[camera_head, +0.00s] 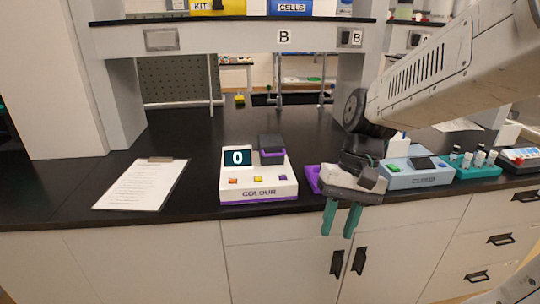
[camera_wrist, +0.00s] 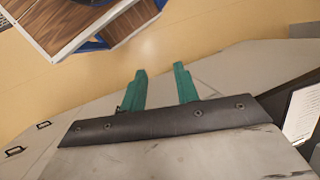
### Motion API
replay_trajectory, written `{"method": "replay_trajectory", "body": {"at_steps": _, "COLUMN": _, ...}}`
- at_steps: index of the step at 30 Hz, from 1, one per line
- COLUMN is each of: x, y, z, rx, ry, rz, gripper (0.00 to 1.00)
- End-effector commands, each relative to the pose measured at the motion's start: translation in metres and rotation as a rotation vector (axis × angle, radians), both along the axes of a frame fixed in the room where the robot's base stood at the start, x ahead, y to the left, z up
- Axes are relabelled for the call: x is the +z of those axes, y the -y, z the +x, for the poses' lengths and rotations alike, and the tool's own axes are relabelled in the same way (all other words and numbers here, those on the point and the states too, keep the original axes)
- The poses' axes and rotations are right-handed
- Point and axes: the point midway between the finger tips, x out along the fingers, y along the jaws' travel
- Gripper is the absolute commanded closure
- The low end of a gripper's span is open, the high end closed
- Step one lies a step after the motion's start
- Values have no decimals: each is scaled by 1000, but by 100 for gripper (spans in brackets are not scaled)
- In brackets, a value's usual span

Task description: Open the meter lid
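The white meter (camera_head: 258,188) marked COLOUR stands on the black bench, with a display reading 0 and several small coloured buttons. Its dark lid (camera_head: 271,144) sits at the back right of its top, over a purple part; it looks down, but I cannot tell for sure. My gripper (camera_head: 340,230) is to the right of the meter and apart from it, at the bench's front edge, its green fingers pointing down. In the wrist view my gripper (camera_wrist: 160,70) is open, with nothing between the fingers. The meter is not in the wrist view.
A clipboard (camera_head: 142,184) lies left of the meter. A purple object (camera_head: 312,179) is partly hidden behind my gripper. Further right are a pale blue device (camera_head: 405,179) and a teal rack (camera_head: 477,172) with vials. A shelf (camera_head: 240,38) spans above. Bench behind the meter is mostly clear.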

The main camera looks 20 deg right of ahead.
Motion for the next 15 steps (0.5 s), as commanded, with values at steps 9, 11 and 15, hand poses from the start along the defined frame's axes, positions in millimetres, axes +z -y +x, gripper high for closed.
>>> {"method": "replay_trajectory", "body": {"at_steps": 9, "x": -34, "y": 14, "z": 95, "rx": -293, "ry": -52, "rz": 479, "gripper": 69}}
{"method": "replay_trajectory", "body": {"at_steps": 11, "x": -40, "y": 22, "z": 118, "rx": -353, "ry": -27, "rz": 573, "gripper": 69}}
{"method": "replay_trajectory", "body": {"at_steps": 15, "x": -53, "y": 50, "z": 172, "rx": -493, "ry": 84, "rz": 784, "gripper": 69}}
